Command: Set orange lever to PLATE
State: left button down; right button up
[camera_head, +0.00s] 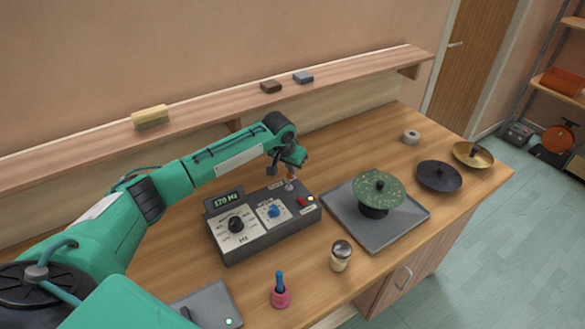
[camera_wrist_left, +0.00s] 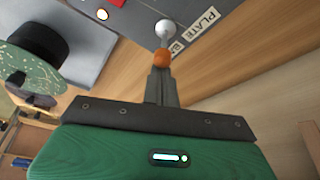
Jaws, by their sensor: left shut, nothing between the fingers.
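The control box (camera_head: 258,240) stands on the bench, with a 170 Hz display (camera_head: 228,199), a black knob (camera_head: 236,224) and a blue knob (camera_head: 273,211). The orange lever (camera_wrist_left: 162,56) shows in the left wrist view, its orange tip above a pale metal part. A PLATE label (camera_wrist_left: 200,22) lies right of the lever, with a second label partly hidden beside it. My left gripper (camera_wrist_left: 161,74) is shut and empty, its fingertips right at the orange tip; I cannot tell whether they touch. In the head view the left gripper (camera_head: 291,168) is over the box's back edge.
A green speckled plate (camera_head: 366,188) stands on a grey tray (camera_head: 392,228) right of the box. A shaker jar (camera_head: 341,256) and a pink holder (camera_head: 281,293) stand in front. Dark (camera_head: 439,176) and brass (camera_head: 473,154) discs sit far right. A shelf runs behind.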

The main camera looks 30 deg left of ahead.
pick_arm(q)
jog(key=shift+s+a+f+t+h, duration=0.1)
jog(key=shift+s+a+t+h, duration=0.3)
jog(key=shift+s+t+h, duration=0.25)
jog(key=shift+w+d, duration=0.1)
jog(key=shift+w, duration=0.2)
jog(key=shift+r, duration=0.2)
jog(key=shift+r+p, duration=0.7)
jog(key=shift+p, duration=0.35)
